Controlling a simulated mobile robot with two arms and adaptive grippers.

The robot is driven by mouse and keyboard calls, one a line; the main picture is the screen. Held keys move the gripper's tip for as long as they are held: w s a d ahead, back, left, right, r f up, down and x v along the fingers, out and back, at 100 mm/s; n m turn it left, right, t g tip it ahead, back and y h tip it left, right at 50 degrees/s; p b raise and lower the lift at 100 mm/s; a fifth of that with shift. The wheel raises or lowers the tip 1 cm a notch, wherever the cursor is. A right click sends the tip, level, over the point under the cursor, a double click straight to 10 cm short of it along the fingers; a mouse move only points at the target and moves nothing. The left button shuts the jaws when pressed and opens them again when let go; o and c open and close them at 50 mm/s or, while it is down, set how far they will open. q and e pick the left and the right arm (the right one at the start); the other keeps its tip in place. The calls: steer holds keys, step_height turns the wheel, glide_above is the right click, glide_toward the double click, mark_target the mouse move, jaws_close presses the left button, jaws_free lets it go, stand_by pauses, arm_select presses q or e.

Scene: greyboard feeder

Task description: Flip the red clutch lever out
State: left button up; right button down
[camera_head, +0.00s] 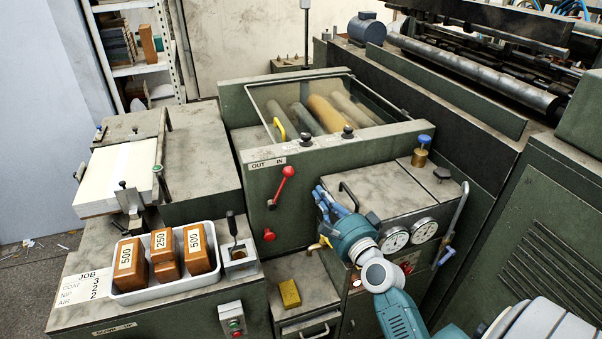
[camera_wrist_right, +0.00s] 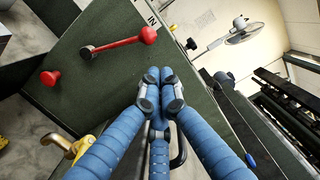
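The red clutch lever (camera_head: 281,185) is on the green front panel under the "OUT IN" label (camera_head: 267,164). Its round knob leans up and right, toward the IN side. In the right wrist view the lever (camera_wrist_right: 118,44) lies across the upper left, with its knob beside the label's end. My right gripper (camera_head: 324,198) is to the right of the lever in the head view, apart from it. In the wrist view its blue fingers (camera_wrist_right: 160,76) meet at the tips with nothing between them. My left gripper is not in view.
A red button (camera_head: 269,234) sits below the lever. A block with two gauges (camera_head: 396,240) and a bent black handle (camera_head: 348,193) stand by my right gripper. A white tray (camera_head: 165,288) with numbered wooden blocks is at left. Open space lies before the panel.

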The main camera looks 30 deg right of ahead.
steer(key=w, duration=0.3)
steer(key=w+d, duration=0.1)
steer(key=w, duration=0.2)
steer(key=w+p, duration=0.1)
steer(key=w, duration=0.3)
steer(key=shift+d, duration=0.25)
steer(key=shift+s, duration=0.1)
